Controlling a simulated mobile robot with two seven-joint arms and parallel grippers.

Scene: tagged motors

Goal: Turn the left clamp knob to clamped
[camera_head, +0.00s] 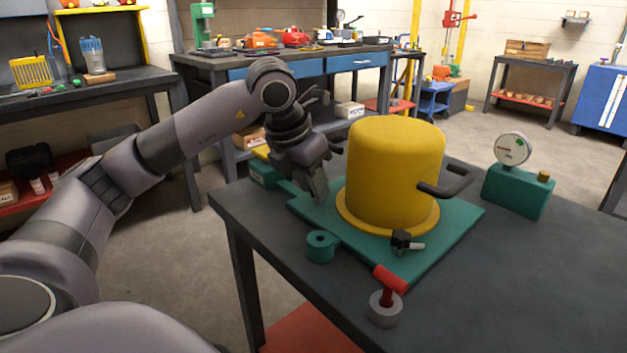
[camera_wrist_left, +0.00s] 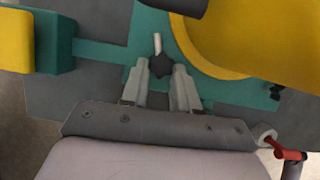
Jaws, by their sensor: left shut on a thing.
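A yellow drum-shaped housing (camera_head: 392,170) with black side handles stands on a teal plate (camera_head: 455,222) on the dark table. My left gripper (camera_head: 318,196) points down at the plate just left of the housing and hides the left clamp knob in the head view. In the left wrist view the left clamp knob (camera_wrist_left: 160,65) is black with a pale lever pointing up the picture, and the fingers of my left gripper (camera_wrist_left: 160,78) are shut on it. The other clamp knob (camera_head: 401,240), black with a grey lever pointing right, sits at the housing's front. My right gripper is not in view.
A teal ring (camera_head: 320,246) and a grey ring with a red T-handle (camera_head: 388,300) stand at the front table edge. A teal block with a round gauge (camera_head: 512,150) stands at the right. A teal and yellow block (camera_wrist_left: 40,40) is left of the plate. The table's right front is clear.

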